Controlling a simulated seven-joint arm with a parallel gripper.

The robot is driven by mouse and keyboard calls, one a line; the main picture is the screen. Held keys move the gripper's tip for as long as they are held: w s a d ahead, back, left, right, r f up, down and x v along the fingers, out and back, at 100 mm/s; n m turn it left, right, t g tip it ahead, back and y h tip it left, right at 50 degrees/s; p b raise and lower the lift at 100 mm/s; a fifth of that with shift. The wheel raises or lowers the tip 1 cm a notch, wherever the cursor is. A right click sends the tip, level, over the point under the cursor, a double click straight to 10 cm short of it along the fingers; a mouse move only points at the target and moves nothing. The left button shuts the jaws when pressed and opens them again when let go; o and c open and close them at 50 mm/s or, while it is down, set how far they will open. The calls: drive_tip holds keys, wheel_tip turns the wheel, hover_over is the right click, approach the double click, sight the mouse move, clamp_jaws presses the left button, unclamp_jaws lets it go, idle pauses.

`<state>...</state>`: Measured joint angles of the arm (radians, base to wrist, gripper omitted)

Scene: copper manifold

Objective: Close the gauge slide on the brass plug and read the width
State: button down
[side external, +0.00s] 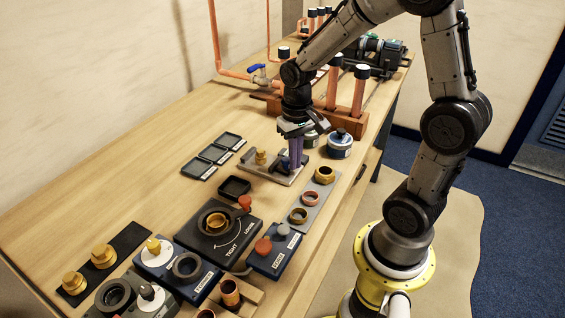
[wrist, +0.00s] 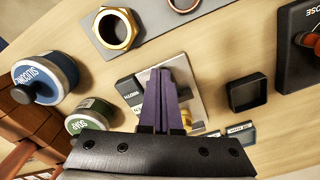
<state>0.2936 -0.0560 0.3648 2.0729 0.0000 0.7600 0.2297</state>
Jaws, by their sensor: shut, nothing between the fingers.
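The brass plug (side external: 261,156) stands upright on the pale grey gauge plate (side external: 262,174), left of my gripper. In the wrist view a small part of the plug (wrist: 187,118) shows right of the fingers, and the plate (wrist: 184,72) lies beneath them. My gripper (side external: 296,166) points down with its purple fingers shut together and empty, over the right part of the gauge. The fingers (wrist: 160,74) cover much of the gauge in the wrist view. The slide is largely hidden by the fingers, so its gap to the plug and any width reading cannot be told.
A grey strip with brass and copper rings (side external: 302,214) lies in front of the gauge. Blue (side external: 340,146) and green (wrist: 90,115) tins stand close by. A small black tray (side external: 234,187) and the tight/loose block (side external: 216,240) are nearer the camera.

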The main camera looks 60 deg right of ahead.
sight(284, 158)
drive_tip(key=shift+w, duration=2.25)
idle(0.5)
drive_tip(key=shift+s, duration=0.15)
drive_tip(key=shift+s, duration=0.5)
drive_tip(key=shift+r, duration=3.55)
